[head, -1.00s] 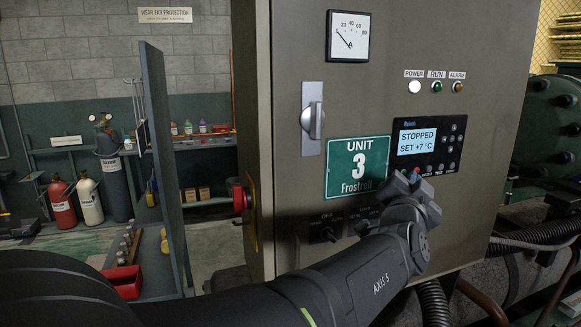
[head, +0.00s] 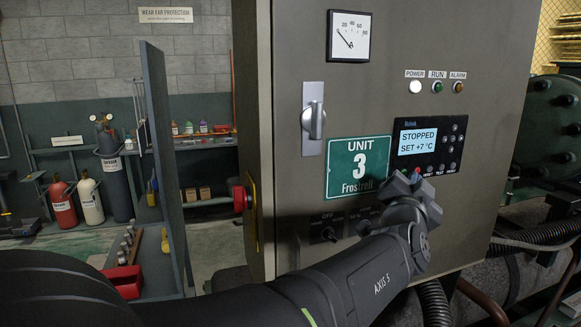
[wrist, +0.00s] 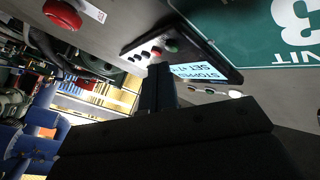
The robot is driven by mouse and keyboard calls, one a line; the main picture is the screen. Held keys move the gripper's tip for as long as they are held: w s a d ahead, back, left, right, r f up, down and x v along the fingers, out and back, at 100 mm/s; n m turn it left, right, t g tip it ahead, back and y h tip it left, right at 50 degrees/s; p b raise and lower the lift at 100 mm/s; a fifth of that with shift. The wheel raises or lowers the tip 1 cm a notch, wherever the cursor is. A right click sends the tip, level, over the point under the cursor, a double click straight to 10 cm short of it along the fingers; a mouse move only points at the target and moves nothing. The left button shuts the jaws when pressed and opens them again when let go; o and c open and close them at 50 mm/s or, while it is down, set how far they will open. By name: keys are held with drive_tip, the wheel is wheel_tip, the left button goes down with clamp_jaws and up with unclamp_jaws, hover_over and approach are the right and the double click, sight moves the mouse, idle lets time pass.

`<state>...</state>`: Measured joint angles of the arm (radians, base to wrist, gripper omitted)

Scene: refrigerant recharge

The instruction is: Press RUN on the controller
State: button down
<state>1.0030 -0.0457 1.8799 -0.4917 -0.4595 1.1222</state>
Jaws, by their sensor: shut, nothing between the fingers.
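The controller (head: 449,137) is a dark panel on the grey cabinet door. Its lit display (head: 417,140) reads STOPPED, SET +7 °C. In the wrist view the controller (wrist: 205,57) is upside down, with a green button (wrist: 171,46) and red and dark buttons beside it. My gripper (head: 412,178) is shut and empty, its tips just in front of the controller's lower left button row. In the wrist view my gripper (wrist: 158,68) points at the buttons, close to the green one. I cannot tell whether it touches. In the head view my gripper partly hides the lower left buttons.
The RUN lamp (head: 437,87) looks dark green, between the white POWER lamp (head: 415,88) and amber ALARM lamp (head: 458,87). A rotary handle (head: 313,119) and a UNIT 3 sign (head: 358,168) are on the door. A red round button (wrist: 62,14) shows in the wrist view.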

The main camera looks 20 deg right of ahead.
drive_tip(key=shift+w, duration=0.15)
idle(0.6)
drive_tip(key=shift+w, duration=0.3)
drive_tip(key=shift+w, duration=0.35)
idle(0.5)
drive_tip(key=shift+s, duration=0.8)
drive_tip(key=shift+s, duration=0.1)
drive_tip(key=shift+s, duration=2.4)
drive_tip(key=shift+s, duration=1.95)
